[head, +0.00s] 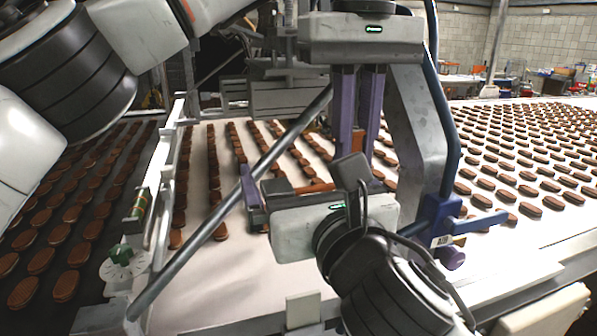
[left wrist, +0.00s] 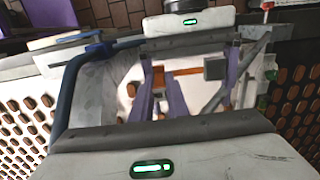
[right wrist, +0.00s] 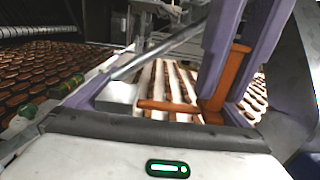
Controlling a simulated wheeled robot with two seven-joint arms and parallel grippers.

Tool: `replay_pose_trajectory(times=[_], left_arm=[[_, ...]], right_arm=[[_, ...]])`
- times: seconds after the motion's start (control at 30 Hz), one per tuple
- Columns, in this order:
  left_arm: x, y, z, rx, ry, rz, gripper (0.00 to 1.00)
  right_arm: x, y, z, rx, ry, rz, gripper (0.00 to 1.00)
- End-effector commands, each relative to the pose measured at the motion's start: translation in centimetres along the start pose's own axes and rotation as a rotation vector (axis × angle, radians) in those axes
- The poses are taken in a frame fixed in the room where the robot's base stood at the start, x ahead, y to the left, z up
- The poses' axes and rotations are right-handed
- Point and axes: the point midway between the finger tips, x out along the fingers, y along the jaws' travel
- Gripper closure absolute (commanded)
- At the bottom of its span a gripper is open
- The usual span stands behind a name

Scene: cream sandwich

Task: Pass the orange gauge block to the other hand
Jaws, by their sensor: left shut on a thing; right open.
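The orange gauge block (head: 312,187) is a slim piece whose long bar runs sideways just beyond my right gripper's body. My left gripper (head: 355,150) comes down from above, its two purple fingers shut on the block. The left wrist view shows the block (left wrist: 187,72) reaching out from between these fingers. In the right wrist view an upright orange part (right wrist: 232,75) stands between the left gripper's fingers and a bar (right wrist: 165,106) extends left. My right gripper (right wrist: 163,98) is open, its purple fingers wide apart, with the bar in the space between them. Contact with the right fingers cannot be told.
A pale conveyor (head: 240,285) with rows of brown sandwich biscuits lies below. A metal rail (head: 165,180) and a slanted grey rod (head: 230,205) stand close to the grippers on the left. More biscuits fill the belt on the right.

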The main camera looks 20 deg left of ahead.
Motion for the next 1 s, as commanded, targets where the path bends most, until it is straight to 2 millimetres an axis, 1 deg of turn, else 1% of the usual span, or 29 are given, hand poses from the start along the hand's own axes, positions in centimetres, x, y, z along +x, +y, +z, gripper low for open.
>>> replay_pose_trajectory(times=[0.3, 0.37, 0.5, 0.53, 0.6, 0.67, 1.0], left_arm=[[-0.05, 0.00, 0.01, 0.000, 0.000, 0.000, 1.00], [-0.05, 0.00, 0.01, 0.000, 0.000, 0.000, 1.00], [-0.05, 0.02, 0.01, 0.000, 0.001, 0.002, 1.00], [-0.06, 0.03, 0.01, 0.000, 0.001, 0.002, 0.84], [-0.06, 0.04, 0.01, 0.000, 0.001, 0.002, 0.73], [-0.05, 0.03, 0.01, 0.000, 0.001, 0.002, 0.64], [-0.02, 0.01, 0.01, 0.000, 0.000, 0.000, 0.64]], right_arm=[[0.30, -0.01, 0.03, 0.000, 0.000, 0.000, 0.00], [0.29, -0.01, 0.03, 0.000, 0.000, 0.000, 0.08], [0.28, 0.03, 0.03, 0.000, 0.000, 0.001, 0.32], [0.26, 0.05, 0.13, 0.000, -0.003, 0.002, 0.34], [0.25, 0.05, 0.13, 0.000, -0.003, 0.002, 0.34], [0.25, 0.04, 0.13, 0.000, -0.003, 0.001, 0.34], [0.26, -0.01, 0.11, 0.000, -0.002, 0.000, 0.34]])
